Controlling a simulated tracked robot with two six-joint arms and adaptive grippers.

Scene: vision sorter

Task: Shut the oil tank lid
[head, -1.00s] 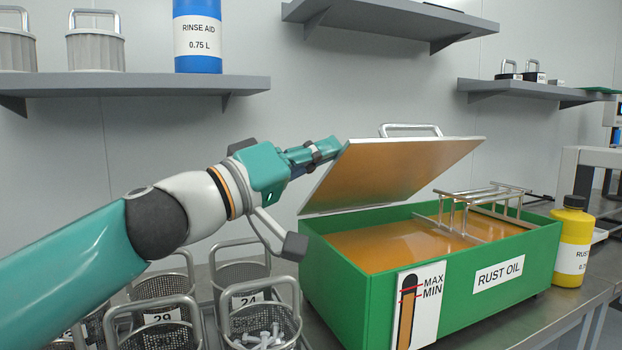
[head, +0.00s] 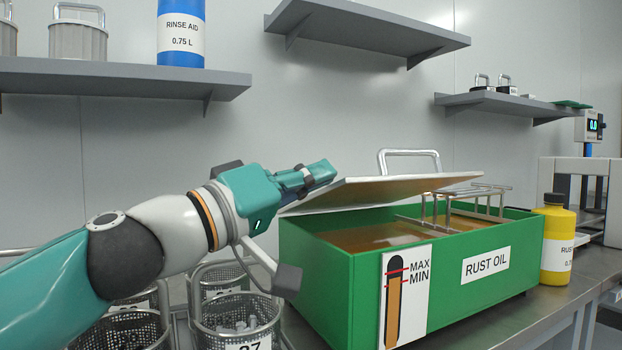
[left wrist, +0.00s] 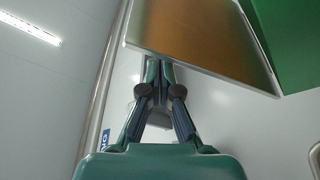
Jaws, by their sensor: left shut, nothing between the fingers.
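The green oil tank (head: 345,285) labelled RUST OIL stands on the bench with brown oil inside. A metal rack (head: 465,203) rests over the tank's right part, under the lid's right end. My right gripper is not in view.
Wire baskets (head: 235,318) with metal parts stand left of the tank, below my arm. A yellow bottle (head: 557,240) stands at the tank's right end. Grey shelves (head: 120,80) hang on the wall behind. The space above the lid is clear.

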